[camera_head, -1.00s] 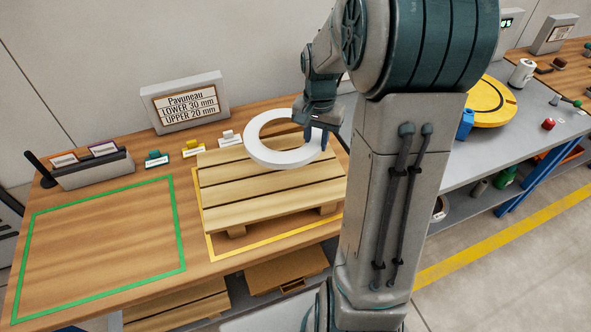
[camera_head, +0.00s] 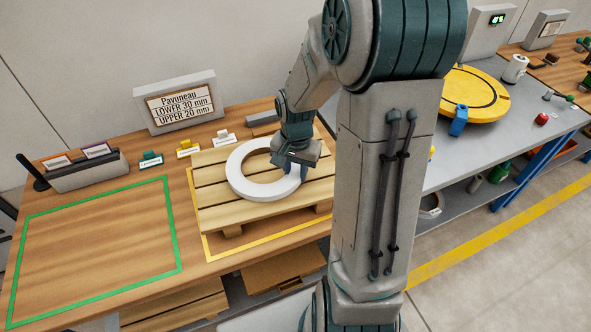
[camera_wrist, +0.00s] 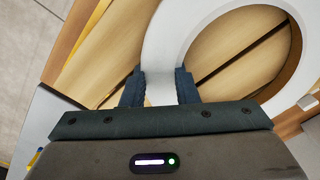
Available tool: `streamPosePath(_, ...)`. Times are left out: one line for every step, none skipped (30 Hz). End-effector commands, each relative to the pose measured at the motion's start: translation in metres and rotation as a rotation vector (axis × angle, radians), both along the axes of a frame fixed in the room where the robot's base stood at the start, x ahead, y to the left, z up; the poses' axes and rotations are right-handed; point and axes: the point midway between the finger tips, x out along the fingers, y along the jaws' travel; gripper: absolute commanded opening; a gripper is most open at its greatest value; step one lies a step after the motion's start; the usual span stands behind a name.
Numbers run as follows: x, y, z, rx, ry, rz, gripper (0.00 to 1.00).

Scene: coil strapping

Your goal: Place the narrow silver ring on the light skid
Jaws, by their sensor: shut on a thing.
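The silver ring (camera_head: 238,181) looks pale, almost white, and lies flat over the slats of the light wooden skid (camera_head: 215,215). It appears to rest on the skid or to be just above it; I cannot tell which. My gripper (camera_head: 290,168) is shut on the right side of the ring's band. In the wrist view my gripper (camera_wrist: 160,88) has one finger on each side of the band of the ring (camera_wrist: 162,45), and the skid slats (camera_wrist: 225,60) show through its hole.
The skid stands inside a yellow outline on the wooden table (camera_head: 110,225). A green outline to the left encloses bare table. A sign (camera_head: 180,103) reads "Pavuneau LOWER 30 mm UPPER 20 mm". Small coloured tags stand behind the skid. A yellow turntable (camera_head: 475,95) is on the grey bench at right.

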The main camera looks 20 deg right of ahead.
Motion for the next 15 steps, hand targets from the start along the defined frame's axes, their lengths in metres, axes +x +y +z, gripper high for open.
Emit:
streamPosePath(0.0008, 0.0, 0.0008, 0.0, -0.003, 0.0, 0.0)
streamPosePath(0.0008, 0.0, 0.0002, 0.0, -0.003, 0.0, 0.0)
streamPosePath(0.0001, -0.0001, -0.0002, 0.0, 0.0, 0.0, 0.38)
streamPosePath(0.0001, 0.0, -0.0001, 0.0, 0.0, 0.0, 0.47)
streamPosePath(0.0001, 0.0, -0.0001, 0.0, 0.0, 0.0, 0.49)
streamPosePath(0.0001, 0.0, 0.0, 0.0, 0.0, 0.0, 0.49)
streamPosePath(0.0001, 0.0, 0.0, 0.0, 0.0, 0.0, 0.49)
streamPosePath(0.0001, 0.0, 0.0, 0.0, 0.0, 0.0, 0.49)
streamPosePath(0.0001, 0.0, 0.0, 0.0, 0.0, 0.0, 0.49)
streamPosePath(0.0001, 0.0, 0.0, 0.0, 0.0, 0.0, 0.49)
streamPosePath(0.0001, 0.0, 0.0012, 0.0, 0.0, 0.0, 0.49)
streamPosePath(0.0001, 0.0, 0.0007, 0.0, 0.0, 0.0, 0.49)
streamPosePath(0.0002, -0.0001, 0.0012, 0.0, 0.0, 0.0, 0.49)
streamPosePath(0.0003, -0.0001, 0.0024, -0.001, -0.001, 0.0, 0.49)
streamPosePath(0.0005, -0.0002, 0.0051, -0.001, -0.001, 0.0, 0.49)
